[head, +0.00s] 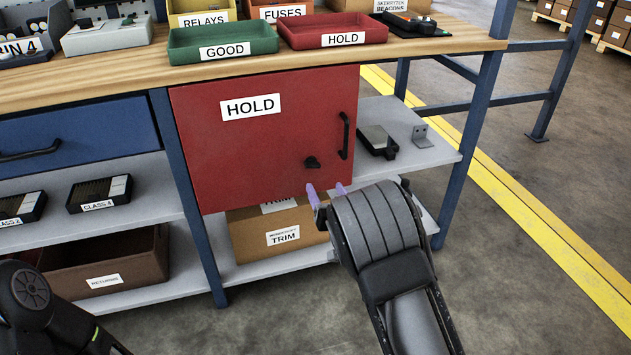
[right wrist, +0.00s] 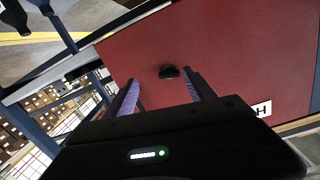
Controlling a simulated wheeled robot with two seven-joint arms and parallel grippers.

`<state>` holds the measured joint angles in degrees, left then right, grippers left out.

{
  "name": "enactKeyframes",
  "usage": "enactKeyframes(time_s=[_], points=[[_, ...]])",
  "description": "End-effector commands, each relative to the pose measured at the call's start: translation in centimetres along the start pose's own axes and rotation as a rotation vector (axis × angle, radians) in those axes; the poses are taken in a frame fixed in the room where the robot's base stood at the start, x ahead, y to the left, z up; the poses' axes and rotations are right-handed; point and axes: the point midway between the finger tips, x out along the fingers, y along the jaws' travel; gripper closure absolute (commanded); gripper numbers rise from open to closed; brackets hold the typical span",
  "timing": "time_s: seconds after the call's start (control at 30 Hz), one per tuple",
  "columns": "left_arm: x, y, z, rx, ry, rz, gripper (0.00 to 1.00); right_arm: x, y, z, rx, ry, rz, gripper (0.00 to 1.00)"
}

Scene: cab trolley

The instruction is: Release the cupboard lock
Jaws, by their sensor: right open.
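The red cupboard door (head: 240,150) with a HOLD label hangs under the workbench and looks shut. Its lock is a small black knob (head: 312,162) low on the door, left of the black vertical handle (head: 346,135). My right gripper (head: 326,188) is open and empty, just below and in front of the lock, apart from it. In the right wrist view the lock (right wrist: 169,72) appears ahead, between and beyond the two purple fingers (right wrist: 163,90). My left arm shows at the lower left of the head view, but its gripper is out of frame.
The wooden worktop (head: 120,75) above holds a green GOOD tray (head: 222,42) and a red HOLD tray (head: 334,30). A blue leg (head: 470,145) stands right of the door. A TRIM box (head: 280,235) sits below. The floor in front is clear.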

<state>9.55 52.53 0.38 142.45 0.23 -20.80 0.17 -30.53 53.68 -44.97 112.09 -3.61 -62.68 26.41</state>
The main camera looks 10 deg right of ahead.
Motion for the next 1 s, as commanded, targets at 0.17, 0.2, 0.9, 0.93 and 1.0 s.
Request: enactKeyframes(time_s=[0.17,0.2,0.9,0.93,1.0], points=[[-0.2,0.1,0.0,-0.001,0.001,0.0,0.64,0.1,-1.2,-2.0,0.082,0.071,-0.045,0.36],[-0.2,0.1,0.0,-0.001,0.001,0.0,0.64,0.1,-1.1,-1.9,0.085,0.07,-0.044,0.36],[1.2,-0.5,-0.2,-0.003,0.007,-0.002,0.64,5.2,-1.3,-1.9,0.08,0.067,-0.044,0.36],[1.3,-0.5,-0.2,-0.003,0.008,-0.002,0.64,5.6,-1.3,-1.9,0.08,0.066,-0.043,0.36],[1.5,-0.6,-0.3,-0.003,0.009,-0.002,0.64,6.5,-1.3,-2.0,0.081,0.066,-0.042,0.36]])
